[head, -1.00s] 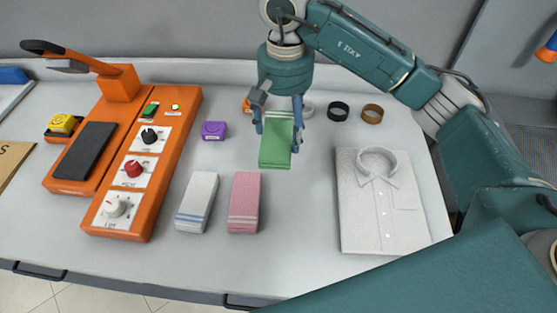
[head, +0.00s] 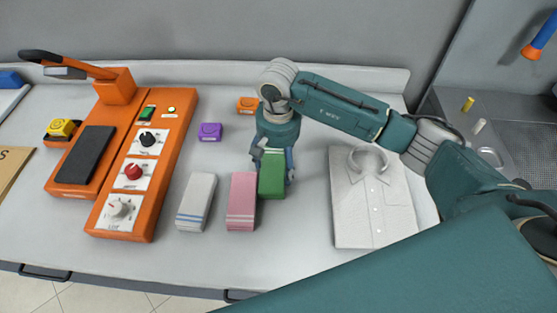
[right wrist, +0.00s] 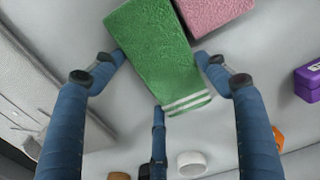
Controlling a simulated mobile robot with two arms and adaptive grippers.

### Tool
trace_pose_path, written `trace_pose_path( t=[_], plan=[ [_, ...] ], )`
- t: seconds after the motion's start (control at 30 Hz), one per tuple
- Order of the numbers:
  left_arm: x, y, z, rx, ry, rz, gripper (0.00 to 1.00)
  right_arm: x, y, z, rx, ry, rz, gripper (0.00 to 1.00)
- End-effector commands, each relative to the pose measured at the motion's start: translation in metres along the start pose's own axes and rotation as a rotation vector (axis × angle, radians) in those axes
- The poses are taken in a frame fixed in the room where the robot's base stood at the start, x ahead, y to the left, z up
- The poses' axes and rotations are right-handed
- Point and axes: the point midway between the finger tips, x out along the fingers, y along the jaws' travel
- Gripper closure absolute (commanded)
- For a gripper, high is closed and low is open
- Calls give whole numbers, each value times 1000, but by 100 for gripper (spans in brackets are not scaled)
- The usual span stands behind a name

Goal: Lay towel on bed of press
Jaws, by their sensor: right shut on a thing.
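My right gripper (head: 273,168) points down and is shut on the green towel (head: 271,187), with a finger on each side. The towel is just right of the pink towel (head: 242,201); I cannot tell whether it touches the table. In the right wrist view the green towel (right wrist: 152,55) with white end stripes sits between the fingers (right wrist: 160,62). A white towel with blue stripes (head: 197,202) lies left of the pink one. The orange press (head: 125,228) stands at the left, with a bare dark bed (head: 85,155) and its top arm (head: 85,66) raised. My left gripper is out of view.
A folded white shirt (head: 372,205) lies on the right of the table. A purple block (head: 209,132) and an orange block (head: 247,105) stand behind the towels. A yellow button box (head: 62,129) is left of the press. The table between press and purple block is clear.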

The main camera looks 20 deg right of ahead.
Motion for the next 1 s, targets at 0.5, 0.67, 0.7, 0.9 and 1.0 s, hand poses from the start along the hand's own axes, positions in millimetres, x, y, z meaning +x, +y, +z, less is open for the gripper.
trace_pose_path(
  t=[0.5, 0.67, 0.7, 0.9, 1.0],
  plan=[
    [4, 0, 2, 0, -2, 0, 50, 2, 0, 0, 1, -1, 0, 8],
    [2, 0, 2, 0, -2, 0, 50, 1, 0, 0, 1, -1, 0, 8],
    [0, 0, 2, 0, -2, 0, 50, -1, 0, 0, 1, -1, 0, 8],
    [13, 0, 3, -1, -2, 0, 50, -26, 0, -2, -1, 7, -2, 8],
    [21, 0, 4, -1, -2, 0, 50, -48, 0, -2, -1, 7, -3, 8]
  ],
)
